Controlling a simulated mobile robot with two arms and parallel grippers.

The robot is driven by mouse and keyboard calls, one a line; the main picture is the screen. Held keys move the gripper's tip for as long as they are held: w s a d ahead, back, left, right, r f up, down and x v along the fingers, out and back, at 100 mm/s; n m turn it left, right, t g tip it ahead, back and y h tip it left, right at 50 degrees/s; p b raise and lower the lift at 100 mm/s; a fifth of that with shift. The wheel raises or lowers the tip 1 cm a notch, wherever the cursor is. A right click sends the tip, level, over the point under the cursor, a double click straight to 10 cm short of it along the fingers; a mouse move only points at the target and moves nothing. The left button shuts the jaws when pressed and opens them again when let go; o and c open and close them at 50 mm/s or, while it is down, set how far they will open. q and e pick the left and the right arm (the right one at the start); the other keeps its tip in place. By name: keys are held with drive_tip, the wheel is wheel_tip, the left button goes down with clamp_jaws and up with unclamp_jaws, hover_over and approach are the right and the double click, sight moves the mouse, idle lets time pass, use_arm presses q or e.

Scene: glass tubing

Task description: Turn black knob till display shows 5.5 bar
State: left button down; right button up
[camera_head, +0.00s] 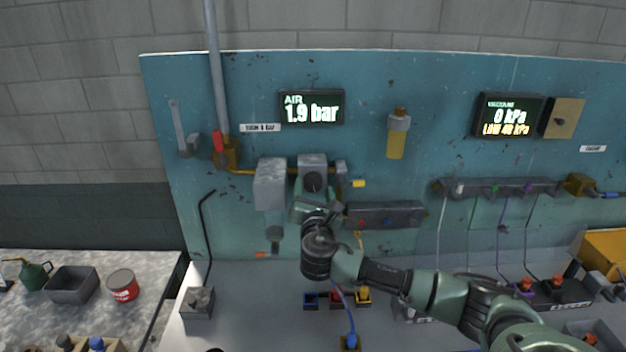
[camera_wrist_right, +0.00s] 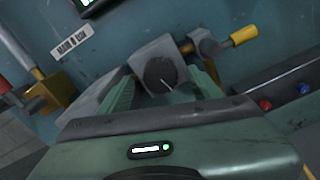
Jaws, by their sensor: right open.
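The black knob (camera_head: 312,182) sits on the front of a grey regulator block (camera_head: 312,161) on the teal panel. My right gripper (camera_head: 312,200) is just below and in front of the knob. In the wrist view its two green fingers (camera_wrist_right: 165,90) stand apart, one on each side of the knob. I cannot tell whether they touch it. My left gripper is not in view.
A grey filter housing (camera_head: 269,185) is close left of the regulator. A red-handled valve (camera_head: 219,141) is further left. A grey manifold bar (camera_head: 385,215) with red and blue buttons is at lower right.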

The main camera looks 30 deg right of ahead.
sight(313, 185)
drive_tip(key=shift+p+x, duration=0.45)
drive_tip(key=shift+x, duration=1.35)
drive_tip(key=shift+f, duration=0.1)
drive_tip(key=c, duration=1.4)
